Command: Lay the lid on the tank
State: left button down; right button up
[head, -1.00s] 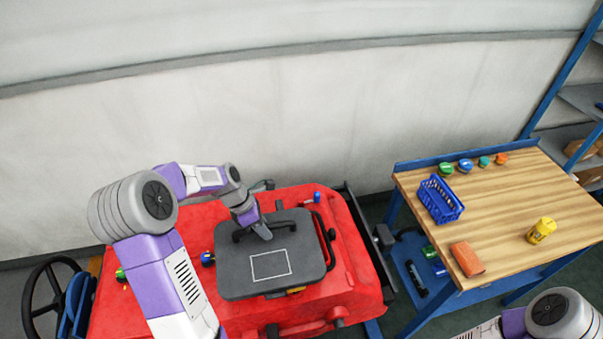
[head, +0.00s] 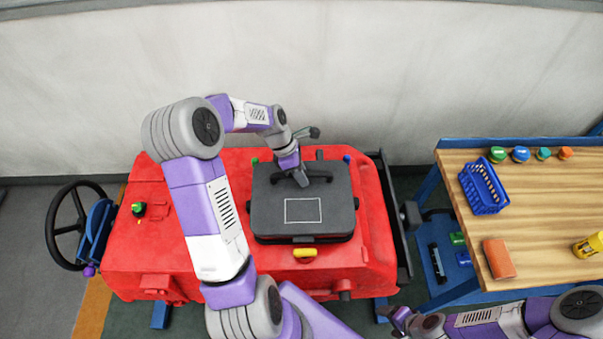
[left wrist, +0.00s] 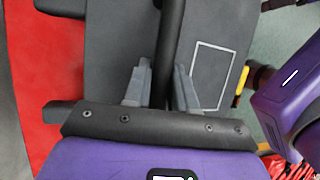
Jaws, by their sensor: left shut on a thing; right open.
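The dark grey lid (head: 268,215) with a white rectangle outline lies over the top of the red tank (head: 150,245), roughly square to it. My left gripper (head: 303,181) is shut on the lid's black bar handle. In the left wrist view the handle (left wrist: 170,40) runs between the two fingers of the left gripper (left wrist: 160,88). The tank opening is hidden under the lid; I cannot tell whether the lid is fully seated. My right gripper (head: 402,318) is low at the bottom, open, away from the tank.
A yellow latch (head: 304,252) sits at the lid's front edge. A wooden bench (head: 540,205) at right holds a blue basket (head: 484,188), an orange block (head: 499,258) and a yellow can (head: 590,245). A steering wheel (head: 68,225) stands at left.

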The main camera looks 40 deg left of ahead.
pick_arm(q)
jog(key=shift+f, duration=0.3)
dwell(0.4)
jog(key=shift+d+f, duration=0.25)
jog(key=shift+f, duration=0.15)
jog(key=shift+s+f+b, duration=0.1)
jog(key=shift+f+b, duration=0.1)
jog(key=shift+b, duration=0.15)
jog(key=shift+f, duration=0.5)
jog(key=shift+f, duration=0.1)
jog(key=shift+f+b, duration=0.3)
jog(key=shift+f, duration=0.05)
jog(key=shift+f, duration=0.2)
dwell(0.5)
jog(key=shift+r+p, duration=0.15)
jog(key=shift+p, duration=0.15)
dwell(0.4)
